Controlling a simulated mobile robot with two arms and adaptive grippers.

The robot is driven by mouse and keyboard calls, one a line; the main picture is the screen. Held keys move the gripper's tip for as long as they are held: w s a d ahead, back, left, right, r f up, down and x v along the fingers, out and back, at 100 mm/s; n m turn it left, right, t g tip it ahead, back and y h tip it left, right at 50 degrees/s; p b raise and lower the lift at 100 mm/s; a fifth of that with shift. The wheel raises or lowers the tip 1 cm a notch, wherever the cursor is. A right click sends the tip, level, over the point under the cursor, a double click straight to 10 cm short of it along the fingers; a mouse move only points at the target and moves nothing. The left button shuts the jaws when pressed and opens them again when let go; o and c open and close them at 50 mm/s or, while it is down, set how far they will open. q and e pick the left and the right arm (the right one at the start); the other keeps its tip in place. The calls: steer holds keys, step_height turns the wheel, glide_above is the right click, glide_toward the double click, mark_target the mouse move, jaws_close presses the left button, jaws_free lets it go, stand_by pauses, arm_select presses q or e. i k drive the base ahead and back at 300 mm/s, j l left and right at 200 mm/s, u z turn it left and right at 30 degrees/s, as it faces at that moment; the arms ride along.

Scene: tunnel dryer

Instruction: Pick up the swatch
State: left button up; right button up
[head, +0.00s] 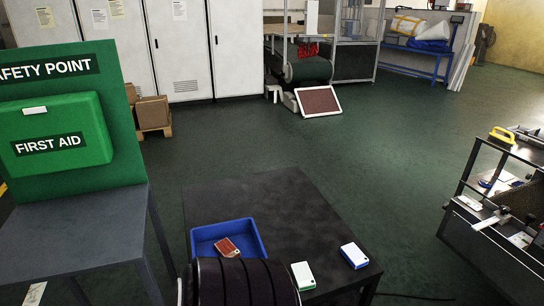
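A small reddish-brown piece with a light edge, which looks like the swatch (228,247), lies tilted in a blue tray (262,238). The tray stands on a dark table (305,205) at the lower middle of the head view. The tray's front side is partly hidden behind a dark, ribbed, rounded shape at the bottom edge; I cannot tell what that shape is. Neither my left nor my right gripper shows in this view.
A white-and-green box (303,276) and a white-and-blue box (354,255) sit on the table, right of the tray. A green first-aid stand (75,215) is at the left. A dark machine (490,240) stands at the right. Open green floor (400,150) lies between.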

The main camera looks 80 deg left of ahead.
mark_target(304, 279)
steer(key=u, duration=2.15)
steer(key=l+u, duration=0.45)
steer(key=l, duration=0.45)
steer(key=k+j, duration=0.05)
